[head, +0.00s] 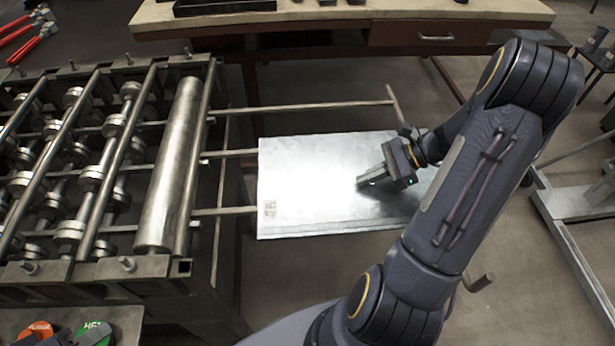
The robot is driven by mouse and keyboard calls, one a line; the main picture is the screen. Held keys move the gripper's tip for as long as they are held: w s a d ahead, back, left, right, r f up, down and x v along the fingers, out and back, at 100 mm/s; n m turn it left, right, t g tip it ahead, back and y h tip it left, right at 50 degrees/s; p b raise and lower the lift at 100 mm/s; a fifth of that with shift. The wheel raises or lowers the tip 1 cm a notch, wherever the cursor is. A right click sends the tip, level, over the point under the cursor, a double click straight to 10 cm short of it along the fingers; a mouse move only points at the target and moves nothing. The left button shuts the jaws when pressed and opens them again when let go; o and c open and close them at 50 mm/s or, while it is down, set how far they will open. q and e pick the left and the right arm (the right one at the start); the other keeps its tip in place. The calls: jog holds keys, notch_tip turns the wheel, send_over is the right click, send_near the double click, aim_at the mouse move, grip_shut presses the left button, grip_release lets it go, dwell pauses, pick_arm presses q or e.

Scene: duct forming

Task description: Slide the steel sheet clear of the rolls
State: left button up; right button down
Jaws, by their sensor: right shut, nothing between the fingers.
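The steel sheet (310,190) is a flat, shiny rectangle to the right of the rolls. It lies over the thin support bars (228,211) that stick out from the roll machine, with a gap between its left edge and the big end roll (170,165). A small label shows near its lower left corner. My right gripper (362,184) is over the right half of the sheet, shut with nothing between its fingers. I cannot tell whether its tips touch the sheet. My right arm hides part of the sheet's right edge. My left gripper is not in view.
The roll machine (90,262) fills the left side, with several shafts and rollers. A workbench (345,12) with a drawer stands along the back. A metal stand (570,205) is at the right. Red-handled tools (30,48) lie at the upper left. Open floor shows around the sheet.

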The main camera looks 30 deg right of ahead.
jog(key=shift+d+r, duration=0.2)
jog(key=shift+r, duration=0.25)
jog(key=shift+f, duration=0.1)
jog(key=shift+s+p, duration=0.1)
jog(key=shift+p, duration=0.25)
jog(key=s+d+b, duration=0.1)
jog(key=d, duration=0.2)
jog(key=s+d, duration=0.2)
jog(key=d, duration=0.1)
jog(key=s+d+b, duration=0.1)
jog(key=d, duration=0.2)
jog(key=shift+s+d+b, duration=0.25)
jog(key=shift+s+b, duration=0.05)
jog(key=shift+b, duration=0.05)
jog(key=shift+s+d, duration=0.3)
jog(key=shift+d, duration=0.3)
